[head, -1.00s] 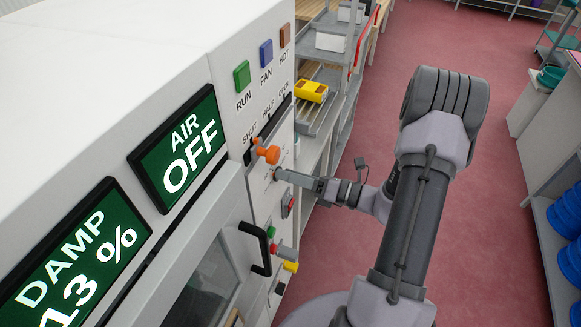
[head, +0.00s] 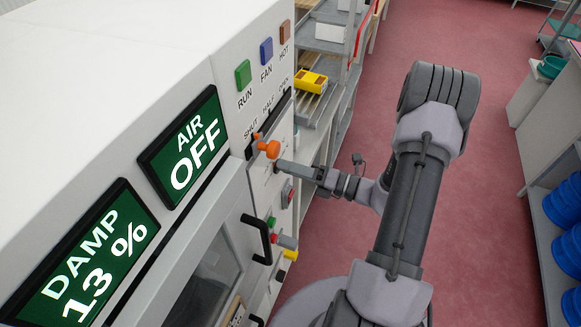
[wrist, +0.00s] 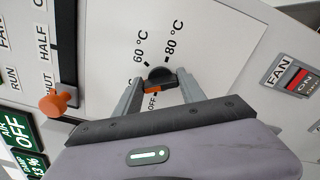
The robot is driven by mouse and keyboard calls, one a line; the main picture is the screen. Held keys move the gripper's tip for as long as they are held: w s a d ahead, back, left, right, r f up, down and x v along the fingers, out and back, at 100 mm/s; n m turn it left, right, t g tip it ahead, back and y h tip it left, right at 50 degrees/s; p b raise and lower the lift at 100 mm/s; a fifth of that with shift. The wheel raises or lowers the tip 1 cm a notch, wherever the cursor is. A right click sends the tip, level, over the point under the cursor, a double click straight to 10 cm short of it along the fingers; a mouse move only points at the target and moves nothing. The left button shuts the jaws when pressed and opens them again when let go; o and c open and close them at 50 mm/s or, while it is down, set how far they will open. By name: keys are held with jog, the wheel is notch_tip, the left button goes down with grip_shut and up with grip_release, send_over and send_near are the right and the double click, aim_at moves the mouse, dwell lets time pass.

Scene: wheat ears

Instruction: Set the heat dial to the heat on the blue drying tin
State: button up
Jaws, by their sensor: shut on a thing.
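The heat dial (wrist: 161,75) is a black knob with an orange mark on the white panel. It sits between the fingertips of my gripper (wrist: 159,82) in the wrist view, and the gripper is shut on it. The orange mark is on the side near the OFF label. The 60 °C and 80 °C labels show beyond the dial; another label is partly hidden by a finger. In the head view my gripper (head: 284,166) reaches the panel just below an orange lever knob (head: 268,148), and hides the dial. I cannot make out the blue drying tin.
The orange lever (wrist: 56,103) sticks out beside the dial, in a SHUT/HALF/OPEN slot. A FAN switch (wrist: 299,78) is on the other side. A door handle (head: 258,238) juts out below. The AIR display (head: 187,147) reads OFF, the DAMP display (head: 90,265) 13 %.

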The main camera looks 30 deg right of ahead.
jog(key=o, duration=1.4)
jog(key=shift+c, duration=0.2)
jog(key=v, duration=1.7)
jog(key=shift+s+p, duration=0.2)
jog(key=shift+p, duration=0.1)
jog(key=shift+d, duration=0.15)
